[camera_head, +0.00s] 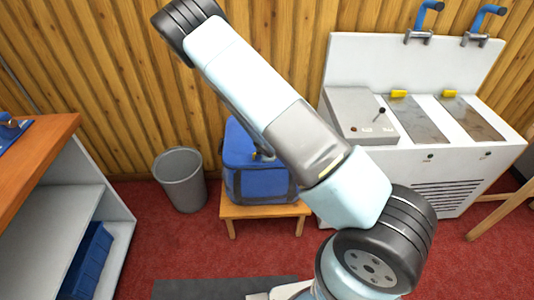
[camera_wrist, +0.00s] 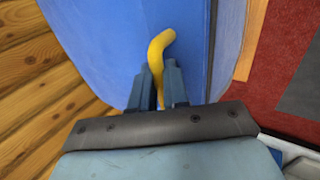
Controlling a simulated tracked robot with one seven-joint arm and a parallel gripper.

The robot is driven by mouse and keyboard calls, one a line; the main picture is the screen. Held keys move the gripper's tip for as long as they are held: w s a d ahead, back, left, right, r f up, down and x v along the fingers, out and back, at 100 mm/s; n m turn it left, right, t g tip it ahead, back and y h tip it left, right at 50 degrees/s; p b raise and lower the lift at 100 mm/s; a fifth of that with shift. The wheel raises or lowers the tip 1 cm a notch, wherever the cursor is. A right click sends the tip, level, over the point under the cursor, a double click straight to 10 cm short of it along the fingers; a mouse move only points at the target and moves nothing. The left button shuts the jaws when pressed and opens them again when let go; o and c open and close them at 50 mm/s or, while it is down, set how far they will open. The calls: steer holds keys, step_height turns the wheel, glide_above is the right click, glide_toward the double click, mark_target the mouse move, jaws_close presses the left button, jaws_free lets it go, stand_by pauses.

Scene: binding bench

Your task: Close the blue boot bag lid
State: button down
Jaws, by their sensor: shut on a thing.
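The blue boot bag (camera_head: 258,186) sits on a small wooden bench, its upper part partly hidden behind my arm. In the wrist view, a broad blue panel of the bag (camera_wrist: 105,35) fills the upper middle. A bent yellow pull tab (camera_wrist: 160,45) stands out against the blue. My gripper (camera_wrist: 159,82) is shut on the yellow tab, one dark finger on each side of it. My arm hides much of the lid in the head view, so I cannot tell how far it is open.
The wooden bench (camera_head: 265,211) stands on red carpet. A grey bin (camera_head: 181,182) is left of it, and a white machine (camera_head: 460,165) with blue-handled taps is close on the right. A wood-plank wall (camera_head: 85,60) rises behind. A shelf unit (camera_head: 50,195) is at the left.

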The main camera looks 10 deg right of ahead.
steer(key=shift+s+d+f, duration=0.1)
steer(key=shift+s+f, duration=0.45)
steer(key=shift+s, duration=0.1)
steer(key=c, duration=1.1)
jaws_free()
steer(key=v, duration=0.9)
steer(key=w+v, duration=0.1)
steer(key=v, duration=0.3)
steer(key=shift+s+r, duration=0.1)
steer(key=shift+r, duration=0.65)
